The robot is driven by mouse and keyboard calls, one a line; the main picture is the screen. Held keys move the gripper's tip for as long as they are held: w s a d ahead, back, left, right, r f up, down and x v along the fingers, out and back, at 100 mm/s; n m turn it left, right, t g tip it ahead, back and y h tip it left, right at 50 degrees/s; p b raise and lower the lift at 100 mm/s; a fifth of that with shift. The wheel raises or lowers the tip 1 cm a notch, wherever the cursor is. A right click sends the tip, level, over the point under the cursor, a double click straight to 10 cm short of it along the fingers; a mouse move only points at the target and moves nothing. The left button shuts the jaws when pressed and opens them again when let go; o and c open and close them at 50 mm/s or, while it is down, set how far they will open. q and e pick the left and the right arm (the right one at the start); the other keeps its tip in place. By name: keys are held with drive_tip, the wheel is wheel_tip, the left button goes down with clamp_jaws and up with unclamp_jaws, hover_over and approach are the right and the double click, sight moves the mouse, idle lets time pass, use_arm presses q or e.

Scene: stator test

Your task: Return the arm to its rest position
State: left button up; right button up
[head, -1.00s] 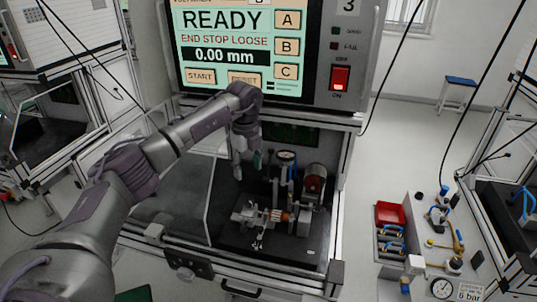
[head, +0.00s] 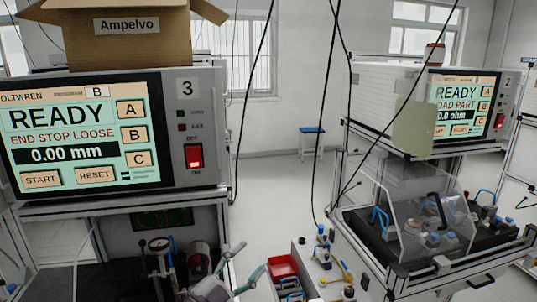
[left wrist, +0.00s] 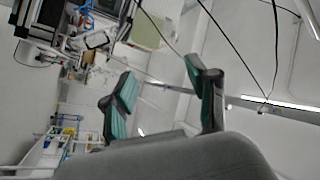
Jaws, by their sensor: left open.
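My left gripper (head: 252,256) shows at the bottom of the head view, in front of the right side of the test station. Its two teal-padded fingers are spread, with nothing between them. In the left wrist view the gripper (left wrist: 160,72) is also open and empty, and the room behind it appears tilted. Most of my left arm is out of the head view. My right gripper is not in view.
The test station's screen (head: 75,135) reads READY, END STOP LOOSE, 0.00 mm. A cardboard box (head: 125,45) sits on top. A red bin (head: 283,268) stands right of the gripper. A second station (head: 385,105) is at right. Black cables hang between the stations.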

use_arm(q)
drive_tip(key=s+a+f+n+g+y, duration=0.1)
drive_tip(key=s+a+f+n+y, duration=0.4)
drive_tip(key=a+f+n+y, duration=0.25)
drive_tip(key=s+a+f+n+g+y, duration=0.1)
drive_tip(key=s+a+f+n+y, duration=0.4)
drive_tip(key=a+f+n+y, duration=0.25)
drive_tip(key=s+a+f+g+h, duration=0.1)
drive_tip(key=s+f+g, duration=0.35)
drive_tip(key=s, duration=0.65)
drive_tip(key=s+f+g, duration=0.4)
drive_tip(key=s+g, duration=0.2)
drive_tip(key=s, duration=0.5)
wheel_tip(320, 180, down, 28)
drive_tip(key=s+f+b, duration=0.1)
drive_tip(key=b, duration=0.1)
drive_tip(key=s+a+f+g+b, duration=0.1)
drive_tip(key=s+a+f+g, duration=0.1)
drive_tip(key=s+f, duration=1.5)
drive_tip(key=shift+a, duration=0.45)
